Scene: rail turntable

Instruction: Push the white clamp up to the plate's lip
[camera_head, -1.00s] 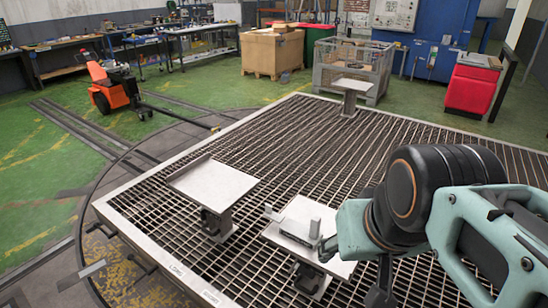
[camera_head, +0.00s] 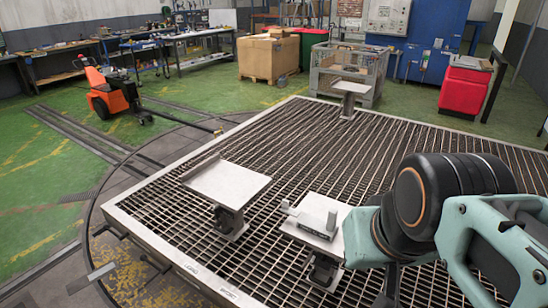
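The white clamp (camera_head: 331,221) appears to be the small pale block with an upright part on the right-hand plate (camera_head: 322,203), which stands on a short dark pedestal. A small pale knob (camera_head: 286,205) is at this plate's left corner. The other pale plate (camera_head: 236,184), to the left, has a raised lip (camera_head: 200,167) along its left edge. My arm's teal wrist end covers the right side of the clamp's plate. A dark part (camera_head: 387,285) below the wrist may be my gripper. Its fingertips are hidden, so its opening and any contact with the clamp cannot be seen.
Both plates stand over a dark metal grating (camera_head: 290,140) with a pale frame. A third small plate (camera_head: 350,87) stands at the far edge. A wire crate (camera_head: 347,70), a cardboard box (camera_head: 269,55), a red bin (camera_head: 465,88) and an orange cart (camera_head: 112,92) are beyond.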

